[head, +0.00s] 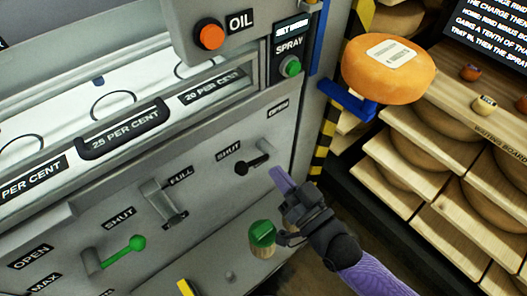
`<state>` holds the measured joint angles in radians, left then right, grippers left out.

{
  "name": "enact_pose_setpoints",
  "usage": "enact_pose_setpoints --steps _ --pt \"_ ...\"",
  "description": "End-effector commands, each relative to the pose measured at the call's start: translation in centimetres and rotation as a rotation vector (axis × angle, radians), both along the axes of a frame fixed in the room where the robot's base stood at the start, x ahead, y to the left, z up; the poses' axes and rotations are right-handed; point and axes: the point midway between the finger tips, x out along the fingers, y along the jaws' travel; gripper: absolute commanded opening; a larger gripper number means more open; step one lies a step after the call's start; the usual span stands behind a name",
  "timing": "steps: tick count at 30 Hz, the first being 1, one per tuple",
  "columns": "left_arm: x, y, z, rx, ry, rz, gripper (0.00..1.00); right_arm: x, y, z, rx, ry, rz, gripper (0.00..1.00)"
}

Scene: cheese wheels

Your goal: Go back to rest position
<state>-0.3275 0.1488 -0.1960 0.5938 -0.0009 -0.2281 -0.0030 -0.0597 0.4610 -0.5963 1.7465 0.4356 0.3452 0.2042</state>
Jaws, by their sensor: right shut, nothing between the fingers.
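My right gripper (283,182), with purple fingers on a black body, is shut and empty in front of the lower right of the grey machine panel (215,160). Its purple arm comes in from the lower right. A wooden knob-like piece with a green top (262,234) shows just left of the gripper's body; I cannot tell whether they touch. My left gripper is not in view.
A black-knobbed lever (253,162) is just above left of my gripper. A green-knobbed lever (125,249) is further left. An orange cheese wheel (388,75) sits on a blue bracket (345,101) at upper right. Wooden shelves (440,150) with wheels fill the right side.

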Motion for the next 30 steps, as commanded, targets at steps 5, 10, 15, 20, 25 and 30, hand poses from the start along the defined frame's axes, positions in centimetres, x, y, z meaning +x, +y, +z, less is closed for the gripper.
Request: enact_pose_setpoints --steps 5,10,15,20,25,30 --pt "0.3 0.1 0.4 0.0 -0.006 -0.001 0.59 -1.7 -1.2 -0.3 -0.001 0.001 0.0 0.0" --pt "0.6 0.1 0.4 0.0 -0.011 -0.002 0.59 -2.1 -1.4 -0.4 0.001 0.0 0.0 0.0" --pt "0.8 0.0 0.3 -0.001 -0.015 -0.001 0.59 -2.0 -1.4 -0.4 0.001 0.0 0.0 0.0" --pt "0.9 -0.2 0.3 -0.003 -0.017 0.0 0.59 -2.0 -1.4 -0.4 0.001 -0.001 0.0 0.0" --pt "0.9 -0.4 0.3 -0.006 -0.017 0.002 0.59 -2.0 -3.0 -5.6 -0.132 0.115 -0.058 0.0" --pt "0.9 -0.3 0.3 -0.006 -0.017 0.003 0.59 -6.3 -8.5 -18.8 -0.466 0.476 -0.16 0.0"
